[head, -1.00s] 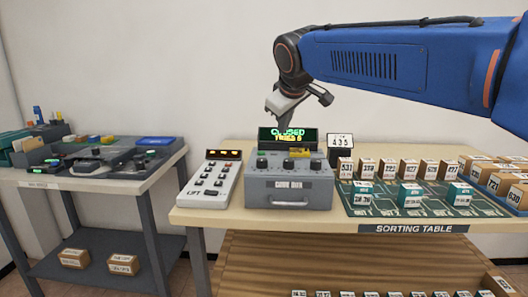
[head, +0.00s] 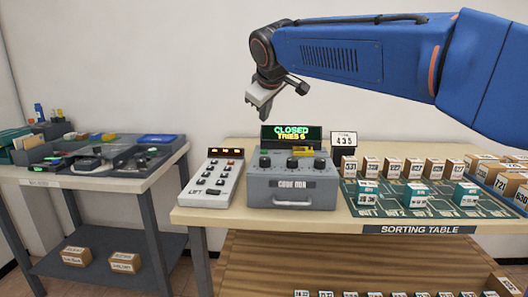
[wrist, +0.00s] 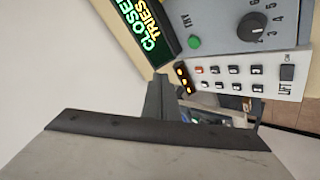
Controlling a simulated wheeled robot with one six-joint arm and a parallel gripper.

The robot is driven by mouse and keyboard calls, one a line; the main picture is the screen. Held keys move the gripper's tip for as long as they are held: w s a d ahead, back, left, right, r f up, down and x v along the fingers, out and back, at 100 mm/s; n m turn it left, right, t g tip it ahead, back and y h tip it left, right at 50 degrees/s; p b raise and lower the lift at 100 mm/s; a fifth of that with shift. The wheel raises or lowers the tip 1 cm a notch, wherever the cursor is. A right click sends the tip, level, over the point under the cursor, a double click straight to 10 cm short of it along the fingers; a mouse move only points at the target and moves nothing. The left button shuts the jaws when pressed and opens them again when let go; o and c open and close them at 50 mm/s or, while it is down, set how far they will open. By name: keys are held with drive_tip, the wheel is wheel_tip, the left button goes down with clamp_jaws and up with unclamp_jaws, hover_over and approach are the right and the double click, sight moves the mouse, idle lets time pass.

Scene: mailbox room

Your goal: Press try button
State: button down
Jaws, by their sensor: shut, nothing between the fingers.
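The code box (head: 291,190) is a grey case with several dark knobs on its sloped top. A green try button (head: 265,153) sits at the top left of its face. In the wrist view the button (wrist: 194,42) is round, beside the label "TRY". The display (head: 291,134) behind it reads "CLOSED" and "TRIES 6" in lit letters. My gripper (head: 263,113) is shut and empty. It hangs above the left end of the display, pointing down, apart from the button. In the wrist view its grey body fills the lower part.
A white lift panel (head: 212,180) with several buttons stands just left of the box. A "435" card (head: 343,140) is behind right. Numbered parcels sit on the green mat (head: 400,210) at right. A grey side table (head: 100,180) stands at left.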

hover_over(265, 154)
drive_tip(key=shift+a+f, duration=0.1)
drive_tip(key=shift+f, duration=3.75)
drive_tip(key=shift+f, duration=0.1)
drive_tip(key=shift+f, duration=0.3)
drive_tip(key=shift+f, duration=0.45)
drive_tip(key=shift+r, duration=0.9)
wheel_tip(265, 154, up, 5)
idle(0.4)
